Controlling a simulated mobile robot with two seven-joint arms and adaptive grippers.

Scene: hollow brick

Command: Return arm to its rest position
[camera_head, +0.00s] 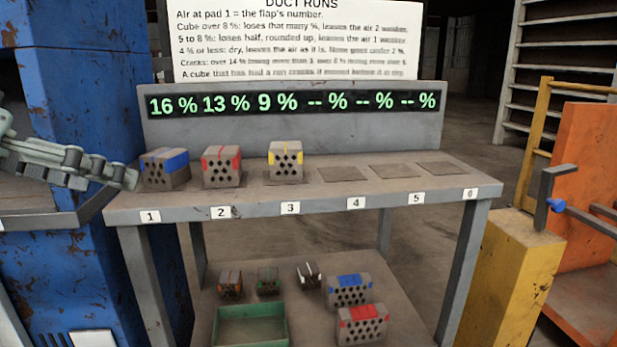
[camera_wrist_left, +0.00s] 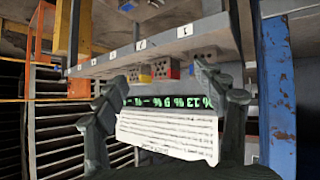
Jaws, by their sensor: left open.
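My left gripper (camera_head: 122,176) comes in from the left and is open. Its tips are close to the left side of the blue-marked hollow cube (camera_head: 165,169) on pad 1; whether they touch is unclear. Nothing shows between its fingers (camera_wrist_left: 160,76) in the left wrist view. A red-marked cube (camera_head: 222,167) sits on pad 2 and a yellow-marked cube (camera_head: 285,163) on pad 3. The display (camera_head: 292,103) reads 16 %, 13 %, 9 %, then dashes. My right gripper is not in view.
Pads 4 to 6 (camera_head: 398,171) are bare. Below are several smaller cubes (camera_head: 268,282) and a green tray (camera_head: 248,313). A blue cabinet (camera_head: 75,95) stands left. A yellow post (camera_head: 508,270) and an orange panel (camera_head: 590,160) stand right. A rule sign (camera_head: 290,45) rises behind.

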